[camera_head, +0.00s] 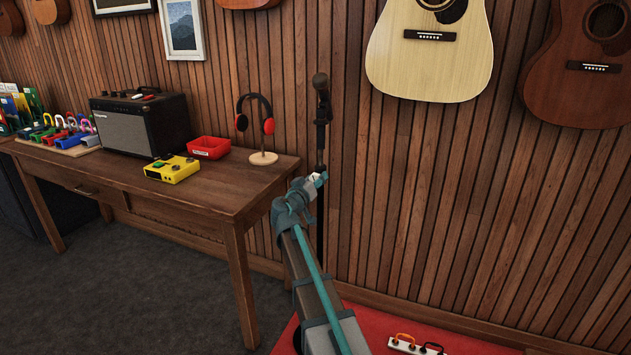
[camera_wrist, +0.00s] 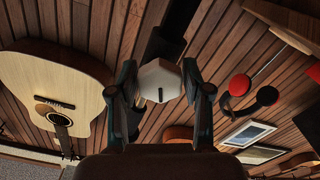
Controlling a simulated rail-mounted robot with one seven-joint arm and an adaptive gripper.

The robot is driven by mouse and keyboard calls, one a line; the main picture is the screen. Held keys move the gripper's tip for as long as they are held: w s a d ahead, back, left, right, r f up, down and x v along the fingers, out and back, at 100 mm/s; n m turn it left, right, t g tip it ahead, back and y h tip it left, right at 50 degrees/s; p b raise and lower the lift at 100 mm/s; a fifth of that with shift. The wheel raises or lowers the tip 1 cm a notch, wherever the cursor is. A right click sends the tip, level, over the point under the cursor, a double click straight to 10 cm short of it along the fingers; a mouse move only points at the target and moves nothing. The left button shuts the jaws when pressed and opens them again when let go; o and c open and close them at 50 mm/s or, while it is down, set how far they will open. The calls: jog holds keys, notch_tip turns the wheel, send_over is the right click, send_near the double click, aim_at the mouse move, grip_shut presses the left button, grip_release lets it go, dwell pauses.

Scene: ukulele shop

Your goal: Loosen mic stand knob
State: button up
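The mic stand (camera_head: 320,152) stands upright by the wood wall, right of the desk, with a black microphone (camera_head: 320,82) on top. In the wrist view, its pale faceted knob (camera_wrist: 160,82), with a short dark mark on its face, sits in front of the black pole (camera_wrist: 172,35). My gripper (camera_wrist: 160,88) has one finger on each side of the knob, very close to it. I cannot tell whether the fingers touch it. In the head view, my gripper (camera_head: 318,180) reaches the pole below the microphone, and the knob is hard to make out there.
Guitars hang on the wall, including a pale one (camera_head: 430,65). A power strip (camera_head: 415,346) lies on the red mat.

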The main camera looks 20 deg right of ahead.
jog(key=shift+o, duration=1.1)
jog(key=shift+a, duration=0.1)
jog(key=v, duration=1.2)
jog(key=w+d+m+p, duration=0.1)
jog(key=w+d, duration=0.3)
jog(key=w+d+m+p, duration=0.1)
jog(key=w+d+p, duration=0.1)
jog(key=w+d, duration=0.1)
jog(key=shift+w+d, duration=0.35)
jog(key=shift+d, duration=0.5)
jog(key=shift+c, duration=0.3)
